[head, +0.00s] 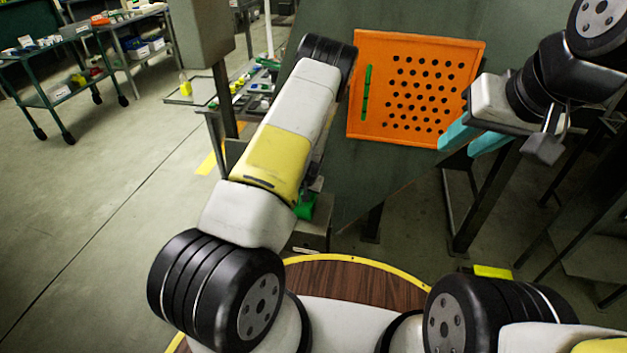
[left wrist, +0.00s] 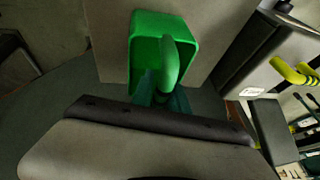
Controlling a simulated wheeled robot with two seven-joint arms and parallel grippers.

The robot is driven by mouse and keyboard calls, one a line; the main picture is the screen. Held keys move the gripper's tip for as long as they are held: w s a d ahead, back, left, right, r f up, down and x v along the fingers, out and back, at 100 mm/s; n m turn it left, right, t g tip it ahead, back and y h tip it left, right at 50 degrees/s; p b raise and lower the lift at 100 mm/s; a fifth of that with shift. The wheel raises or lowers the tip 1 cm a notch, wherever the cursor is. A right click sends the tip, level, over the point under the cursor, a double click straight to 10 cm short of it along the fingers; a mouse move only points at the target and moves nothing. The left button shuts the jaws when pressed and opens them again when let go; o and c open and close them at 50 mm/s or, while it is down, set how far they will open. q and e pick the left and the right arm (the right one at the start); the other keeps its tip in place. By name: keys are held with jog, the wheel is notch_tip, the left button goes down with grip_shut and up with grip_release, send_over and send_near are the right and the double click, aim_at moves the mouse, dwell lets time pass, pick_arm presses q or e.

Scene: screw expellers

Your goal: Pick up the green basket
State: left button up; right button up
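The green basket (left wrist: 146,30) is in the left wrist view at the top centre, with its curved handle (left wrist: 171,62) toward me. In the head view only a small part of the green basket (head: 305,207) shows beside my left arm, which hides the rest. My left gripper (left wrist: 162,97) has its dark teal fingers at the lower end of the handle, one on each side. Whether they press on it cannot be told. My right gripper (head: 474,142) is open and empty, its two teal fingers apart near the orange panel's lower right corner.
An orange perforated panel (head: 374,124) with a green strip is on the dark green machine surface (head: 345,190) ahead. A grey post (head: 222,110) stands left of my left arm. Carts with small parts (head: 62,92) stand at the far left. The floor at left is clear.

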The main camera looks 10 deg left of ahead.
pick_arm(q)
grip_shut()
jog(key=shift+r, duration=0.15)
jog(key=shift+r, duration=0.55)
notch_tip(320, 180, up, 2)
jog(key=shift+r, duration=0.15)
jog(key=s+d+r, duration=0.1)
jog(key=s+d, duration=0.8)
jog(key=d, duration=0.3)
jog(key=shift+s+d+r, duration=0.2)
jog(key=shift+s+d, duration=0.1)
jog(key=shift+s, duration=0.1)
